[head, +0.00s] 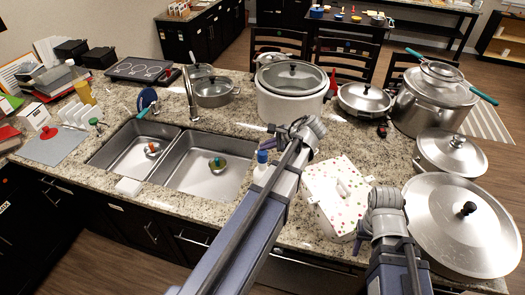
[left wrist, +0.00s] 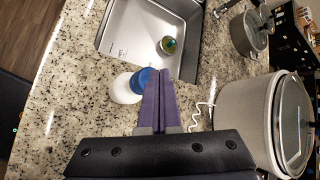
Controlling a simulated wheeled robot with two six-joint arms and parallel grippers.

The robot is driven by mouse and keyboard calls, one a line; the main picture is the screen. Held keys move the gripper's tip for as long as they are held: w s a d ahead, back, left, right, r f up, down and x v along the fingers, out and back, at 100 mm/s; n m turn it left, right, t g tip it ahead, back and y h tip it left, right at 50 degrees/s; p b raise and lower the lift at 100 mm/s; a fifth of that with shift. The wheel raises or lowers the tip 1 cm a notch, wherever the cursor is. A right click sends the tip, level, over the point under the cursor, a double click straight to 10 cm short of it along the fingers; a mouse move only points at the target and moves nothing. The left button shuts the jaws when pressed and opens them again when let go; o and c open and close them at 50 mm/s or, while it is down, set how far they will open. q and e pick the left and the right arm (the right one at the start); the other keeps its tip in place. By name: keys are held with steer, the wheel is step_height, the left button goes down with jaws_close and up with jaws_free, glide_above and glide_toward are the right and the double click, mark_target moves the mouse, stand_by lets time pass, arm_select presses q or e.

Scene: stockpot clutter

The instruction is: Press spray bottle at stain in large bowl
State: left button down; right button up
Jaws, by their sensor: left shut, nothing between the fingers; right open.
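A bottle with a blue top and white body (head: 262,168), likely the spray bottle, stands between the sink and my left arm. It also shows in the left wrist view (left wrist: 145,79), just beside the fingertips; I cannot tell whether they touch. My left gripper (left wrist: 163,76) is shut and empty, with its purple fingers together. In the head view my left gripper (head: 270,143) is partly hidden by its own wrist. My right gripper (head: 366,215) is open, at the right edge of a dotted white box. I cannot make out a stain or clearly identify the large bowl.
The double sink (head: 205,172) holds a small yellow-green item (head: 217,164). A big white pot (head: 290,95) stands behind my left gripper. The dotted white box (head: 335,190) lies between my arms. Steel pots and a large lid (head: 450,235) crowd the right.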

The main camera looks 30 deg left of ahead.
mark_target(266, 153)
arm_select(q)
step_height(266, 153, up, 6)
steer(key=p, duration=0.6)
stand_by(2.5)
